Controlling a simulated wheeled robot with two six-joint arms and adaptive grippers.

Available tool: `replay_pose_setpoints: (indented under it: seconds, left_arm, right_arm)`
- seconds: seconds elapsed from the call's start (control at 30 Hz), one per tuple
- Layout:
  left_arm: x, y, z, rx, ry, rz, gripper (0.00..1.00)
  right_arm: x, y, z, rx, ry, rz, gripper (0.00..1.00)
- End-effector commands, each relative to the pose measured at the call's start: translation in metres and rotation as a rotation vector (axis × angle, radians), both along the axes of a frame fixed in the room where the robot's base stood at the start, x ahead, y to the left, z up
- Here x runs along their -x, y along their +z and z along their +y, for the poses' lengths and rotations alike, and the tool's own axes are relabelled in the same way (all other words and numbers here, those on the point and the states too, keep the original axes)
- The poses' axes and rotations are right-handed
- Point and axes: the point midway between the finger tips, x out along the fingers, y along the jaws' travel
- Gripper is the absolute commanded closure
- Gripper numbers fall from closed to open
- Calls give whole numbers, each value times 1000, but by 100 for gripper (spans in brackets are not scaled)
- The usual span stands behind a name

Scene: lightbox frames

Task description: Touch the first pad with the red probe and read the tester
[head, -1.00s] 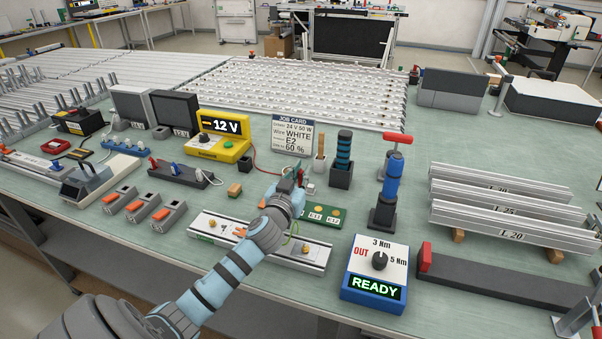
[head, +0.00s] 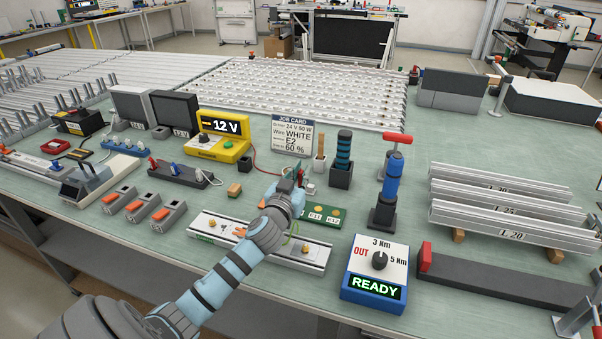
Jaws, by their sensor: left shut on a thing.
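The yellow tester (head: 219,146) stands mid-bench and its dark display reads 12 V. A red lead runs from its right side to my left gripper (head: 298,177). My left gripper is shut on the red probe, which is mostly hidden by the fingers. It is just behind the green pad board (head: 341,214), which carries round gold pads and labels that look like E11 and E12. My own wrist covers the board's left part. I cannot tell whether the probe tip touches a pad. My right gripper is not in view.
A white job card (head: 292,135) stands behind the gripper. A blue torque box (head: 375,268) showing READY is at the front. A blue driver with a red handle (head: 392,175) stands to the right. A pale rail (head: 312,257) lies under my forearm. Aluminium bars (head: 500,215) lie further right.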

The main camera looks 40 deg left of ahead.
Motion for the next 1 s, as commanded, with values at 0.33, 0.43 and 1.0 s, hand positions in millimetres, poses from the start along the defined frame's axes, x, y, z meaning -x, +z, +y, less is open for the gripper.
replay_pose_setpoints:
  seconds: [0.33, 0.43, 1.0]
  left_arm:
    - [1, -4, 1, 4, 3, 7, 100]
    - [1, -4, 1, 4, 3, 7, 100]
    - [0, 55, 0, 1, 1, 2, 100]
  right_arm:
    - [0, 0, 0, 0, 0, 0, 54]
    - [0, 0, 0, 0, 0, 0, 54]
    - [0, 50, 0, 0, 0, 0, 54]
